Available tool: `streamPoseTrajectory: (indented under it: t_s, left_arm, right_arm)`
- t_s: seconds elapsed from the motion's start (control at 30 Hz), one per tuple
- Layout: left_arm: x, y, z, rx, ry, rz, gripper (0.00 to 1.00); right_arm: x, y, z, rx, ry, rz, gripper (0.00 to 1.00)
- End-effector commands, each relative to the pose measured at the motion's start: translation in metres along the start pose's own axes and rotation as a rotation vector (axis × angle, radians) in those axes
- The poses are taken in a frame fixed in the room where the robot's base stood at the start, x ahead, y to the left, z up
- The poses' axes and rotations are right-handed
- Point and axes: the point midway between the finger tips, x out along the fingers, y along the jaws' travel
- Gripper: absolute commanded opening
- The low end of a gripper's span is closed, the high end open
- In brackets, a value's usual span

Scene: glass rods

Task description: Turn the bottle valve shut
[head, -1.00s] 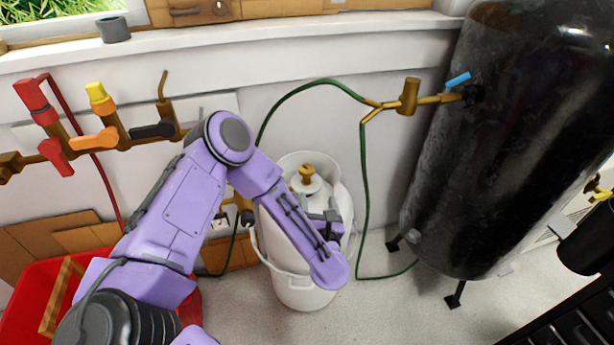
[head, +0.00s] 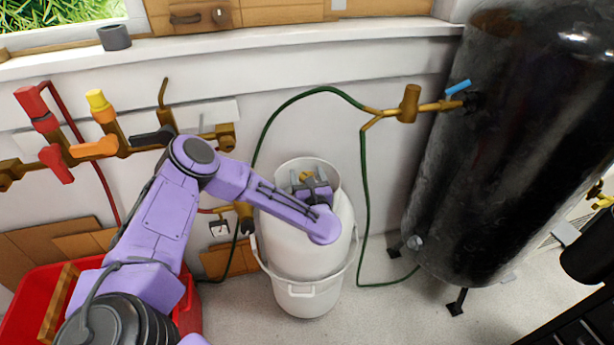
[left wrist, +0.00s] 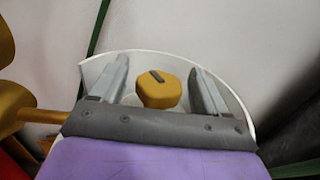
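The white gas bottle (head: 305,245) stands upright in a white bucket (head: 307,298) on the floor by the wall. Its brass valve (head: 306,176) sits on top inside a white collar, and my left gripper partly hides it in the head view. In the left wrist view the valve knob (left wrist: 158,91) is brass with a dark slot mark. My left gripper (head: 313,182) is over the bottle top. In the left wrist view its two grey fingers (left wrist: 158,85) are open, one on each side of the knob, with gaps between. My right gripper is not in view.
A black tank (head: 500,150) stands at the right. A green hose (head: 364,200) hangs just right of the bottle. Pipes with coloured valves (head: 93,147) run along the left wall. A red bin (head: 30,300) stands front left.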

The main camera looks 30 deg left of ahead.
Motion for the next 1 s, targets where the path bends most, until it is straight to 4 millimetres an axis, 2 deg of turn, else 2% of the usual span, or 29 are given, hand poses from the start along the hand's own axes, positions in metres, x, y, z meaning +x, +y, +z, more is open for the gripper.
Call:
streamPoseTrajectory:
  t_s: [0.03,0.13,0.17,0.57,1.0]
  left_arm:
    - [0.0,0.0,0.0,0.0,0.0,0.0,0.59]
    - [0.0,0.0,0.0,0.001,0.0,0.0,0.27]
    - [0.0,0.0,0.0,0.001,0.0,0.0,0.24]
    - [0.0,0.001,-0.001,0.001,0.001,-0.071,0.24]
    - [0.0,0.002,-0.002,0.0,0.001,-0.427,0.24]
  right_arm:
    - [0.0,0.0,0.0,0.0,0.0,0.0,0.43]
    - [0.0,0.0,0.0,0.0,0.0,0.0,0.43]
    - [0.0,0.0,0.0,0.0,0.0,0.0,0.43]
    - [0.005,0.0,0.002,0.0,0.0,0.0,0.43]
    - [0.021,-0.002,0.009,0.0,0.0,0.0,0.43]
